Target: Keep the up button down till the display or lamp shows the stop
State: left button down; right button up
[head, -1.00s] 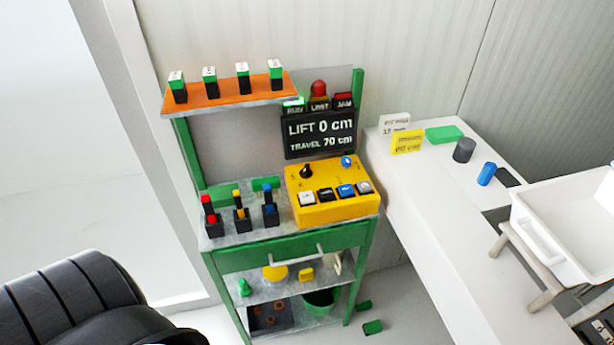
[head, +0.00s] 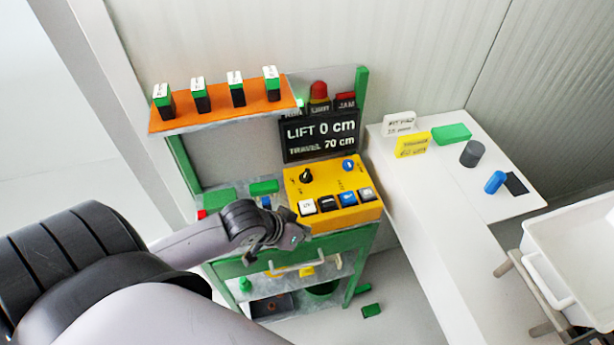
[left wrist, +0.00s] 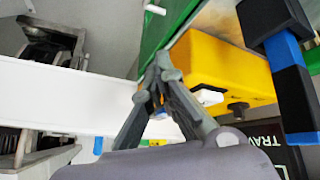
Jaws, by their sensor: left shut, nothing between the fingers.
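The yellow control box (head: 331,181) stands on the green bench, with a row of buttons: a white one (head: 307,207), a black one (head: 327,203), a blue one (head: 347,198) and a pale one (head: 365,194). Their labels are too small to read. The display (head: 320,136) reads LIFT 0 cm, TRAVEL 70 cm. Above it are a lit green lamp (head: 296,104), a red dome lamp (head: 319,91) and a JAM lamp (head: 345,99). My left gripper (head: 297,238) is shut and empty, just in front of the box below the white button. The left wrist view shows its closed fingertips (left wrist: 162,62) beside the yellow box (left wrist: 225,65).
An orange shelf (head: 222,108) with several green-and-black switches is at upper left. My left forearm hides part of the bench top and its coloured switches. A white table (head: 425,200) with small blocks and a white tub (head: 580,250) stand to the right.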

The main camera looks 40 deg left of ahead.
pick_arm(q)
jog(key=w+a+r+n+h, duration=0.1)
jog(key=w+a+r, duration=0.1)
jog(key=r, duration=0.4)
jog(key=w+a+r+n+t+h, duration=0.1)
jog(key=w+a+r+n, duration=0.1)
jog(key=w+r, duration=0.3)
notch_tip(320, 180, up, 2)
jog(key=shift+w+a+r+n, duration=0.2)
jog(key=shift+w+a+n, duration=0.1)
jog(key=shift+a, duration=0.05)
jog(key=b, duration=0.9)
send_over(305, 203)
notch_tip(305, 203, down, 7)
jog(key=shift+r, duration=0.1)
jog(key=shift+f, duration=1.05)
jog(key=shift+f, duration=0.4)
